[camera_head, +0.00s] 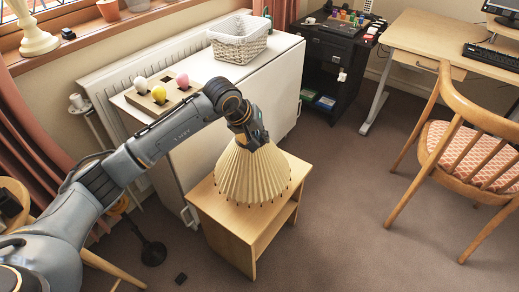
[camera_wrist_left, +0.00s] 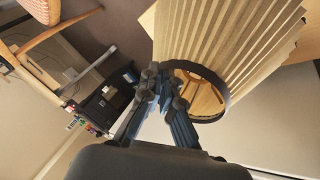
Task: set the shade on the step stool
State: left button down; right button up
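The shade (camera_head: 252,172) is a cream pleated cone with its narrow end up. It shows large in the wrist view (camera_wrist_left: 220,35), with a dark ring (camera_wrist_left: 223,102) at its narrow end. My left gripper (camera_head: 247,140) is at that upper rim; its fingers (camera_wrist_left: 165,88) appear closed on the ring's edge in the wrist view. The step stool (camera_head: 230,235) is a light wooden two-level piece directly under the shade. The shade's lower edge overlaps the stool's top; I cannot tell whether it touches or hangs just above. My right gripper is not in view.
A white cabinet (camera_head: 280,75) with a wicker basket (camera_head: 238,45) stands right behind the stool. A wooden chair (camera_head: 465,150) is at the right, a black cart (camera_head: 325,70) behind. A black stand base (camera_head: 152,253) is on the floor at left. Carpet right of the stool is clear.

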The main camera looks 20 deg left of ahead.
pick_arm(q)
jog(key=w+a+f, duration=0.1)
jog(key=w+f, duration=0.2)
jog(key=f, duration=0.4)
jog(key=shift+w+a+f+b, duration=0.15)
jog(key=shift+a+f+b, duration=0.15)
jog(key=shift+f+b, duration=0.1)
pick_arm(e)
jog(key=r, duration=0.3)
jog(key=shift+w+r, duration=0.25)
pick_arm(q)
jog(key=c, duration=1.5)
grip_release()
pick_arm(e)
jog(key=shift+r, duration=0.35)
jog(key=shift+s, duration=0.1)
pick_arm(q)
jog(key=p+v, duration=0.1)
jog(key=v, duration=1.1)
jog(key=shift+r, duration=0.1)
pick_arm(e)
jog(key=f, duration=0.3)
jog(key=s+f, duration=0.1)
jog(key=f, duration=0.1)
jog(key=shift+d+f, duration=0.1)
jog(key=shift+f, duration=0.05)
